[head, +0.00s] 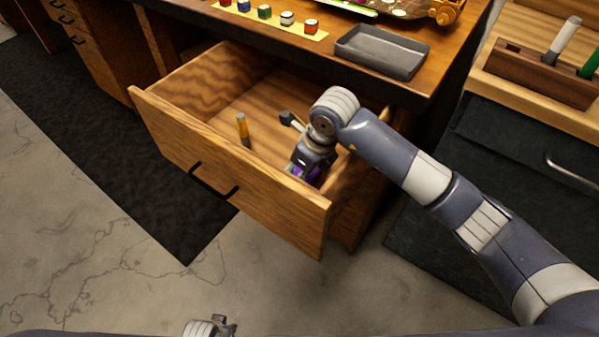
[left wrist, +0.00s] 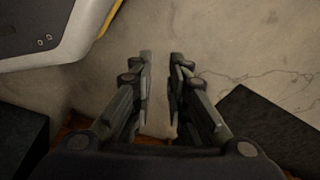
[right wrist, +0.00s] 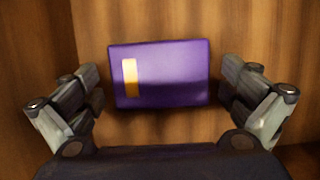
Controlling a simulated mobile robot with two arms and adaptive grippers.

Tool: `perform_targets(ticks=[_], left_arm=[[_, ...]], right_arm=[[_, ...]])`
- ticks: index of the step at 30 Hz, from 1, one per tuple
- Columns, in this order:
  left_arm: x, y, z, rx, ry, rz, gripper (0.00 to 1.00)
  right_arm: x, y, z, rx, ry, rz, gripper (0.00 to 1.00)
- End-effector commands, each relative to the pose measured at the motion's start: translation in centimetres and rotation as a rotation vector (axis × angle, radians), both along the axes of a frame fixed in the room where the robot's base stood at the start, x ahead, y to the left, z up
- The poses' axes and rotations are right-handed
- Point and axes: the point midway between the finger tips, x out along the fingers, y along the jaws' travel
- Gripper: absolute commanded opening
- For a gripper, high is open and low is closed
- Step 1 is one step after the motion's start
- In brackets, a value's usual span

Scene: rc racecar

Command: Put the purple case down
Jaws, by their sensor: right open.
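The purple case (right wrist: 160,74), a flat box with a yellow strip, lies in the open wooden drawer (head: 232,196). In the head view only small purple parts of it (head: 318,177) show beneath my right gripper (head: 304,172). In the right wrist view, my right gripper (right wrist: 160,95) is wide open. Its fingers stand on either side of the case, with gaps to both. My left gripper (left wrist: 161,62) is partly open and empty, with bare floor showing between its fingers. It is away from the drawer, at the bottom edge of the head view (head: 222,323).
An orange-handled object (head: 242,130) is in the drawer, left of my right gripper. The drawer's front and right walls are close to that gripper. The drawer's left part is mostly clear.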

Motion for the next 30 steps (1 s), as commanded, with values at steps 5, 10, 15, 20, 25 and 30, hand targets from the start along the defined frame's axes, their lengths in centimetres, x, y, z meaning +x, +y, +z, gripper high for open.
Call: perform_targets(ticks=[5, 10, 15, 20, 25, 30], left_arm=[[-0.8, 0.1, -0.8, 0.001, 0.007, -0.001, 0.15], [-1.7, 0.1, -1.8, 0.000, 0.015, -0.003, 0.15], [-2.4, 0.2, -2.6, 0.001, 0.020, -0.004, 0.15], [-2.8, 0.3, -3.0, 0.002, 0.024, -0.005, 0.15], [-2.9, 0.3, -3.2, 0.001, 0.022, -0.006, 0.15], [-2.9, 0.3, -3.2, 0.001, 0.021, -0.006, 0.15]], right_arm=[[-0.1, -0.3, 1.6, 0.000, -0.003, -0.001, 1.00], [-0.7, -1.3, 5.3, 0.000, -0.005, 0.001, 1.00], [-1.4, -2.1, 8.7, 0.001, -0.004, 0.000, 1.00], [-1.9, -2.7, 10.8, -0.001, -0.002, -0.001, 1.00], [-2.1, -2.9, 11.7, -0.001, -0.001, 0.000, 1.00], [-2.1, -2.9, 11.7, 0.000, 0.000, 0.000, 1.00]])
